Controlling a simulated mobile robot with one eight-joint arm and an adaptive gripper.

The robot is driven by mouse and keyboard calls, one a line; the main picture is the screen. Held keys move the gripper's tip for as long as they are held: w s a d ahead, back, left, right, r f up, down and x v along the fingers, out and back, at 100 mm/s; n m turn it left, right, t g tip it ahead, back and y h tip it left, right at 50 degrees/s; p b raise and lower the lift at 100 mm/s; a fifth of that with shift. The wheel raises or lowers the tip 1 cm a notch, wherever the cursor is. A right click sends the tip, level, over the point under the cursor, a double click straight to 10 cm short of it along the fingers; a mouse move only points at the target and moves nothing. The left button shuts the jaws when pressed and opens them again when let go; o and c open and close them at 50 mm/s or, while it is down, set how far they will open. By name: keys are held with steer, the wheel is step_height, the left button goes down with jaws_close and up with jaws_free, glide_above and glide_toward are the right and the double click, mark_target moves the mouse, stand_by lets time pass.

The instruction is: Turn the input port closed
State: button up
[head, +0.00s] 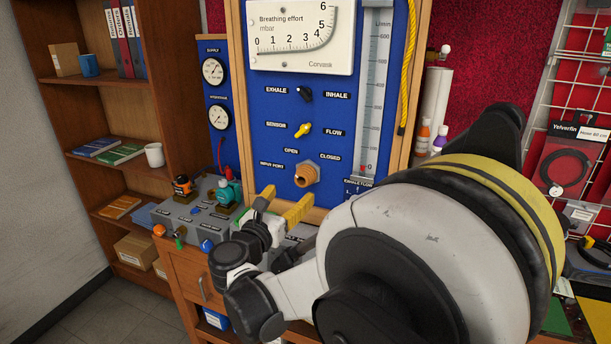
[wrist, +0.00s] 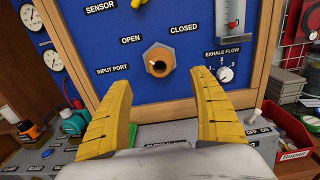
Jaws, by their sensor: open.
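The input port (head: 306,175) is a brass hexagonal fitting with a round, dark-centred face, low on the blue panel. It also shows in the wrist view (wrist: 159,60), with the OPEN label at its upper left, CLOSED at its upper right and INPUT PORT to its left. I cannot tell for sure which label it is turned to. My gripper (wrist: 160,78) is open and empty, its two yellow fingers spread wide below and either side of the port in the wrist view. In the head view my gripper (head: 285,198) is just below and left of the port, apart from it.
The yellow SENSOR/FLOW switch (head: 303,130) and the black EXHALE/INHALE switch (head: 304,94) sit above the port. The exhale flow knob (wrist: 225,74) is to its right. A grey control box (head: 190,212) with valves stands at lower left. The panel's wooden frame (wrist: 250,70) borders the right.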

mark_target(301, 182)
steer(key=b+x, duration=0.2)
steer(key=x, duration=0.7)
steer(key=shift+w+d+f, duration=0.1)
steer(key=shift+w, duration=0.25)
steer(key=c, duration=1.2)
